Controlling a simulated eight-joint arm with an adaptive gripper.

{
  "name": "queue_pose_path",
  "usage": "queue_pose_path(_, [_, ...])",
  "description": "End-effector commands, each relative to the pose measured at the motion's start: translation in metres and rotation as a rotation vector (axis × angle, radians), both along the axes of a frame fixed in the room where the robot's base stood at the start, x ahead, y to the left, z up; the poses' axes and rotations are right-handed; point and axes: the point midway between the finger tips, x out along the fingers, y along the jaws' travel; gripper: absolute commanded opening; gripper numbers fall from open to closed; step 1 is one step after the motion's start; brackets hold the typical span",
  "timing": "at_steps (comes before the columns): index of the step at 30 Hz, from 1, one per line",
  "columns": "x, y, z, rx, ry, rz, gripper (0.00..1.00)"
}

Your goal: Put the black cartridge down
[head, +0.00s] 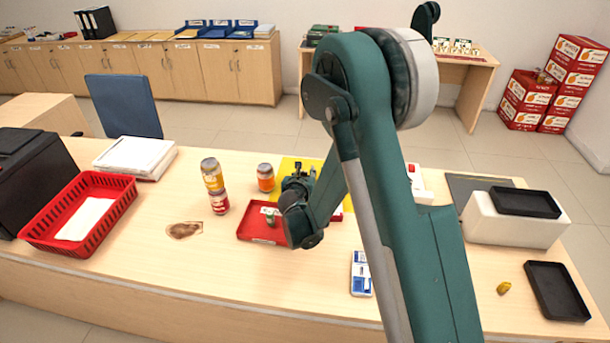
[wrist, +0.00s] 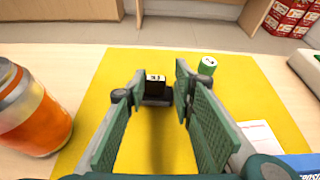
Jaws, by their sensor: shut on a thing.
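My gripper (wrist: 160,88) is shut on the black cartridge (wrist: 155,88), a small dark block with a white label on top, held between the fingertips. The cartridge is over the yellow mat (wrist: 95,115); I cannot tell whether it touches it. In the head view my gripper (head: 300,172) is over the yellow mat (head: 286,163), and the arm hides much of that area. The cartridge cannot be made out there. A green can-like thing with a white top (wrist: 207,65) stands on the mat, beyond and right of the cartridge.
An orange jar (wrist: 35,110) stands close on the left. In the head view a red tray (head: 252,236) with a small green-and-white thing lies nearer. Stacked jars (head: 213,178) stand left of it. A blue-and-white box (head: 361,274) lies to the right.

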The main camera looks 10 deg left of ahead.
Motion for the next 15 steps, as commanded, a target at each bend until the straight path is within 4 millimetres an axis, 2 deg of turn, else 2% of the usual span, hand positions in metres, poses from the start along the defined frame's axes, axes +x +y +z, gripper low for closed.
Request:
queue_pose_path(7, [0.0, 0.0, -0.0037, 0.0, 0.0, 0.0, 0.14])
queue_pose_path(8, [0.0, 0.0, -0.0032, 0.0, 0.0, 0.0, 0.28])
queue_pose_path(10, [0.0, 0.0, -0.0027, 0.0, 0.0, 0.0, 0.38])
queue_pose_path(11, [0.0, -0.0001, -0.0026, 0.0, 0.0, 0.0, 0.41])
queue_pose_path(15, [-0.0001, -0.0001, -0.0026, 0.0, 0.0, 0.0, 0.41])
